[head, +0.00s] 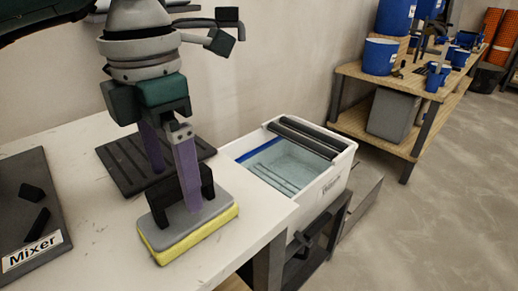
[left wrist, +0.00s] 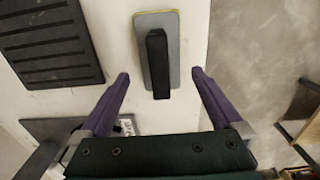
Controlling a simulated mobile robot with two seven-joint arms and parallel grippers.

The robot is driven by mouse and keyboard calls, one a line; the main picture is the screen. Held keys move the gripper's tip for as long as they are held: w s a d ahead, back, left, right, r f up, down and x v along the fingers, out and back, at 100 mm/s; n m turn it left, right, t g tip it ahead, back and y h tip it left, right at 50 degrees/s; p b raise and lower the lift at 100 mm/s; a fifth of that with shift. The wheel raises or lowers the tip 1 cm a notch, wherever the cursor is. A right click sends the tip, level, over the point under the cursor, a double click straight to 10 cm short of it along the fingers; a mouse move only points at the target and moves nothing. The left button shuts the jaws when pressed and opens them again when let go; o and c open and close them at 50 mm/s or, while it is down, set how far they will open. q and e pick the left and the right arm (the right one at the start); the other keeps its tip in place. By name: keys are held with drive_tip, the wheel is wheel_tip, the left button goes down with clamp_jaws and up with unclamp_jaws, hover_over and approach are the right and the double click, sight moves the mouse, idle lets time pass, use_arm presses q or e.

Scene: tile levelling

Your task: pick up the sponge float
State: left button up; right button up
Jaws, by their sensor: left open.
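The sponge float (head: 212,212) lies flat near the right front edge of the white table (head: 110,262). It has a yellow sponge base, a grey plate and a black bridge handle; it also shows in the left wrist view (left wrist: 172,45). My left gripper (head: 175,188) is open and empty, pointing down at the float. One purple finger hides part of the handle in the head view. In the left wrist view my left gripper (left wrist: 160,76) has a fingertip on each side of the handle, with clear gaps. I cannot tell the fingertips' exact height. My right gripper is out of view.
A black ribbed pad (head: 122,160) lies behind the float. A dark mat labelled Mixer (head: 40,225) with small black pieces lies at left. A white wash tub (head: 322,195) with rollers and water stands right of the table. A wooden bench (head: 350,118) with blue buckets stands further back.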

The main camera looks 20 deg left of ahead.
use_arm(q)
drive_tip(key=f, duration=0.6)
drive_tip(key=shift+w+d+b, duration=0.1)
drive_tip(key=shift+w+b, duration=0.2)
drive_tip(key=shift+b, duration=0.1)
drive_tip(key=shift+c, duration=0.4)
drive_tip(key=c, duration=1.2)
drive_tip(key=shift+r, duration=0.1)
drive_tip(key=shift+c, duration=0.3)
drive_tip(key=shift+r, duration=0.1)
